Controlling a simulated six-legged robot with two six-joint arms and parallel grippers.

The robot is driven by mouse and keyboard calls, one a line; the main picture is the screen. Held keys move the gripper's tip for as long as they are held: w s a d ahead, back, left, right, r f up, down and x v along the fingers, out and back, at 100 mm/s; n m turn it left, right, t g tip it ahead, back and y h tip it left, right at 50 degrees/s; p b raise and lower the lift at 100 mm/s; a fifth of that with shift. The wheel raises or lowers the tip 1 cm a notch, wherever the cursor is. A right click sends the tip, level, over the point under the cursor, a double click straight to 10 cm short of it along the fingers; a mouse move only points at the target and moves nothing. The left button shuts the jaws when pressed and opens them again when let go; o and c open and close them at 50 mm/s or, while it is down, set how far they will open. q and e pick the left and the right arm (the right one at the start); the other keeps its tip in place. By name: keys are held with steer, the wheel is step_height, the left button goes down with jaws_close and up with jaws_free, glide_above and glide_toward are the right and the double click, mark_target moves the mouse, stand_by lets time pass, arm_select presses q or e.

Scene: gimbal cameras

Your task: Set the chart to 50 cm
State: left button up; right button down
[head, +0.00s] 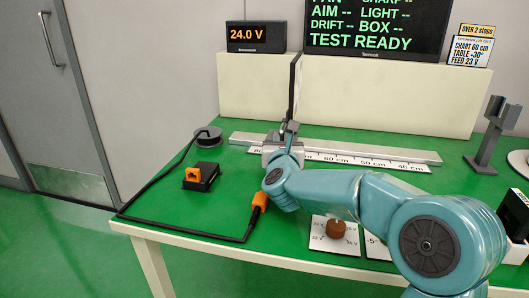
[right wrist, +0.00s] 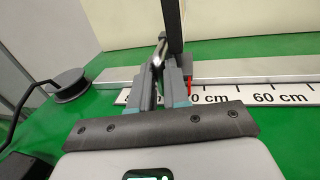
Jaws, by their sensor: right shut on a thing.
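The chart (head: 294,85) is a thin dark panel, seen nearly edge-on, standing on a carriage on the grey rail (head: 395,152). It also shows in the right wrist view (right wrist: 172,25). A white scale strip (head: 400,167) runs along the rail, with 60, 50 and 40 cm readable. My right gripper (head: 287,131) is at the carriage, left of the 60 cm mark, its jaws shut on the chart's handle (right wrist: 158,55). In the right wrist view a red pointer (right wrist: 188,86) sits beside a partly hidden label left of 60 cm. My left gripper is not in view.
A sign (head: 471,50) reads chart 60 cm, table -30°, feed 23 V. A display (head: 254,36) shows 24.0 V. An orange plug (head: 258,202) on a black cable, a socket block (head: 201,176) and a brown knob (head: 337,229) are nearby. A grey stand (head: 490,140) is at right.

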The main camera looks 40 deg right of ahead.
steer(key=shift+s+d, duration=0.3)
steer(key=c, duration=1.1)
jaws_free()
steer(key=v, duration=1.5)
steer(key=shift+w+a+r+p, duration=0.1)
steer(key=shift+p, duration=0.3)
steer(key=shift+s+a, duration=0.4)
steer(key=shift+s, duration=0.2)
